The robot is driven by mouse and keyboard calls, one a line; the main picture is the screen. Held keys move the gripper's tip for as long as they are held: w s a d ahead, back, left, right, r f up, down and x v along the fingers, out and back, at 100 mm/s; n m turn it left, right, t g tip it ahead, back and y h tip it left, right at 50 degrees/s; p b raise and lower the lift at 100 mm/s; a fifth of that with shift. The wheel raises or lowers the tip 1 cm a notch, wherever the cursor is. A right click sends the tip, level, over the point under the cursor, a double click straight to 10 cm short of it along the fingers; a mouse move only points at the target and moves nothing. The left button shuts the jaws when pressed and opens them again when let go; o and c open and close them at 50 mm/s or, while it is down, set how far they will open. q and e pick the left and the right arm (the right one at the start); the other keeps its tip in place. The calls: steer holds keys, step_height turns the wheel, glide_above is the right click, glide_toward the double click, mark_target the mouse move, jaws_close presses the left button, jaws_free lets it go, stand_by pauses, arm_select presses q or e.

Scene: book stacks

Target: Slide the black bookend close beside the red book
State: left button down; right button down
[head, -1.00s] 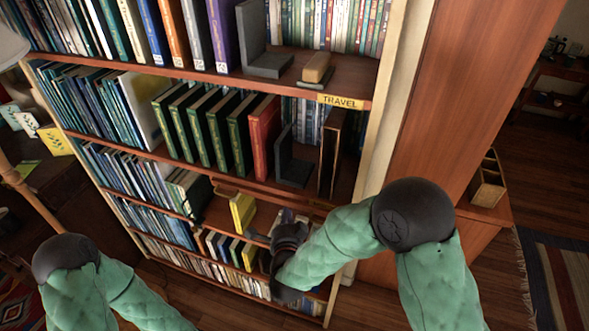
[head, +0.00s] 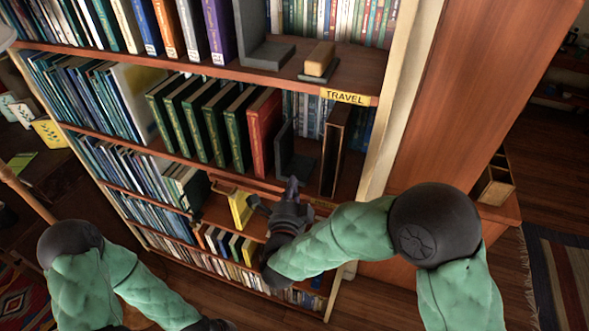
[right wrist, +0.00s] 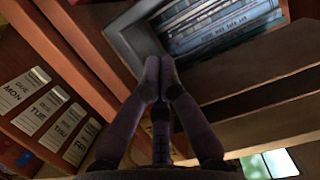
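The red book (head: 263,130) stands at the right end of a row of dark green books on the shelf under the TRAVEL label. The black bookend (head: 284,148) stands just right of it, with a narrow gap and its foot pointing right. My right gripper (head: 292,186) is in front of that shelf's edge, just below the bookend. In the right wrist view its fingers (right wrist: 159,66) are together and hold nothing, with the bookend's dark plate (right wrist: 127,38) just beyond the tips. Contact cannot be told. My left arm is at the lower left; its fingers are out of frame.
A brown upright box-like book (head: 335,150) stands right of the bookend's foot. Thin books fill the back of the shelf. The shelf above holds a grey bookend (head: 262,52) and a wooden block (head: 320,58). A yellow book (head: 240,208) leans on the shelf below.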

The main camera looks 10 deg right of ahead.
mark_target(284, 164)
steer(key=b+x, duration=0.1)
steer(key=x, duration=0.8)
steer(key=shift+w, duration=0.1)
steer(key=shift+w+a+f+b, duration=0.15)
steer(key=shift+w+a+b, duration=0.55)
steer(key=shift+a, duration=0.3)
steer(key=shift+w+a, duration=0.2)
steer(key=shift+a, duration=0.15)
